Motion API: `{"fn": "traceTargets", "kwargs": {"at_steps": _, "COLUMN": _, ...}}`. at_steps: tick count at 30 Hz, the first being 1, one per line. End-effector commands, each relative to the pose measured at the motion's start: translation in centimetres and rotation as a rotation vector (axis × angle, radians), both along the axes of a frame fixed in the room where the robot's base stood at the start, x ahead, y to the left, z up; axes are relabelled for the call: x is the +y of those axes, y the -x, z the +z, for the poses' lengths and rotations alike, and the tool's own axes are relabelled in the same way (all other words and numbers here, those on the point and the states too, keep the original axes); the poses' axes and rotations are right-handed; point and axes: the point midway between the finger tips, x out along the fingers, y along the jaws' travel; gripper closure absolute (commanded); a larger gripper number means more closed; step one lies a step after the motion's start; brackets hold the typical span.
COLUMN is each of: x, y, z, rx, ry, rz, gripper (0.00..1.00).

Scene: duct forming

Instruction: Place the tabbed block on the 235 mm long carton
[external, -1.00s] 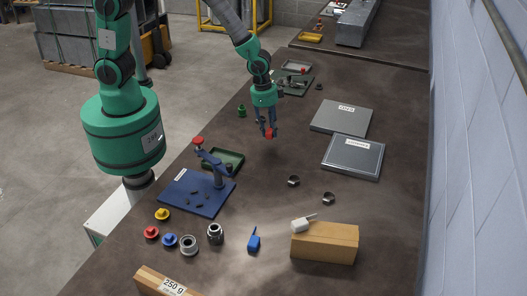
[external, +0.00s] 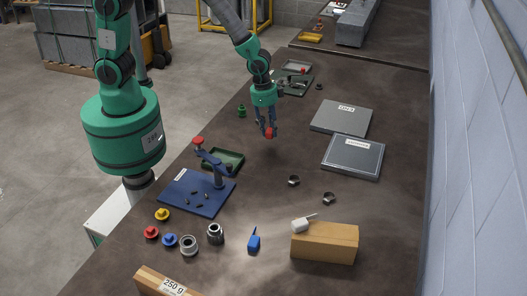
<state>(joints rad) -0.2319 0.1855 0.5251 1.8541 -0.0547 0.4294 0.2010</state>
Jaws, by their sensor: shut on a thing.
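My gripper (external: 269,133) hangs above the middle of the brown table, pointing down, shut on a small red block (external: 269,134). The fingers partly hide the block, and I cannot make out a tab on it. A tan carton (external: 325,243) stands at the front right of the table, well apart from my gripper. A blue piece with an upright tab (external: 254,242) stands on the table left of the carton. No length marking is readable on the carton.
Two grey flat boxes (external: 342,117) (external: 352,157) lie on the right. Two dark rings (external: 293,180) (external: 328,198) lie behind the carton.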

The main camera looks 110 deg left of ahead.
Motion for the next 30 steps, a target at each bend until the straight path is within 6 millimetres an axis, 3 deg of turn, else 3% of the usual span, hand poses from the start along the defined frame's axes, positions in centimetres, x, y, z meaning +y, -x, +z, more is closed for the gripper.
{"fn": "traceTargets", "kwargs": {"at_steps": 8, "x": 0.0, "y": -0.1, "z": 3.5, "rx": -0.004, "ry": -0.001, "rz": -0.001, "gripper": 1.00}}
{"fn": "traceTargets", "kwargs": {"at_steps": 21, "x": 0.0, "y": -0.1, "z": 12.1, "rx": -0.004, "ry": 0.000, "rz": 0.001, "gripper": 1.00}}
{"fn": "traceTargets", "kwargs": {"at_steps": 30, "x": -4.3, "y": -1.4, "z": 12.3, "rx": 0.010, "ry": -0.005, "rz": -0.114, "gripper": 1.00}}
